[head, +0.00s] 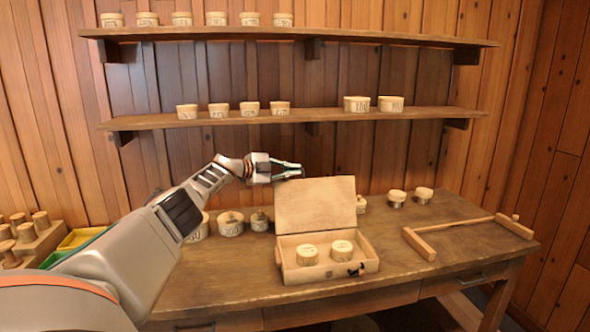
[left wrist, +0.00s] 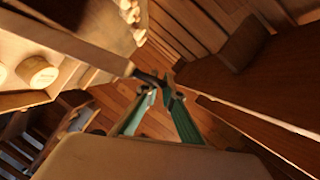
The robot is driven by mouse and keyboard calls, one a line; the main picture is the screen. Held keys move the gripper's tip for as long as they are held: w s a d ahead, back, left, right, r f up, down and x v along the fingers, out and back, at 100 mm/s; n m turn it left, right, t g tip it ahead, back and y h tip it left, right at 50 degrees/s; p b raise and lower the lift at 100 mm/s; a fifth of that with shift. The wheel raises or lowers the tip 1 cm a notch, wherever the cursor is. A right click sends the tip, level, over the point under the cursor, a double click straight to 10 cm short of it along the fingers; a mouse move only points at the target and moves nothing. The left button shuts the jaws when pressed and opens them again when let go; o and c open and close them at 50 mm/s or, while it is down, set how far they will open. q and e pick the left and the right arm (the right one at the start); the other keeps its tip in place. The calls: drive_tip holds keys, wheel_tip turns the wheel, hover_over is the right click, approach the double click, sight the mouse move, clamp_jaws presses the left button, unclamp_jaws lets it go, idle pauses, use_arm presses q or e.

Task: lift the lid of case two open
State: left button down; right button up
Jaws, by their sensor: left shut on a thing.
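The wooden case (head: 330,275) sits on the workbench with its lid (head: 315,205) standing up open at the back. It is the only case in view; I cannot read a number on it. Two pale round spools, one at left (head: 307,254) and one at right (head: 342,248), lie inside. My left gripper (head: 299,171) is at the lid's top edge, its green-sided fingers shut on a dark piece there. In the left wrist view, the fingers (left wrist: 162,88) meet the end of the lid's edge (left wrist: 85,48). My right gripper is not in view.
Several spools stand behind the case on the bench (head: 450,245). A wooden bar frame (head: 465,226) lies at right. Two wall shelves, upper (head: 350,34) and lower (head: 320,116), hold more spools. Green and yellow trays (head: 78,238) and a peg block are at left.

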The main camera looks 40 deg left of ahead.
use_arm(q)
drive_tip(key=shift+f, duration=0.15)
drive_tip(key=c, duration=2.5)
unclamp_jaws()
drive_tip(key=shift+s+a, duration=0.35)
drive_tip(key=shift+s, duration=0.25)
drive_tip(key=shift+s+r, duration=0.25)
drive_tip(key=shift+s, duration=0.35)
drive_tip(key=v, duration=0.9)
drive_tip(key=shift+s+a, duration=0.1)
drive_tip(key=shift+s, duration=0.15)
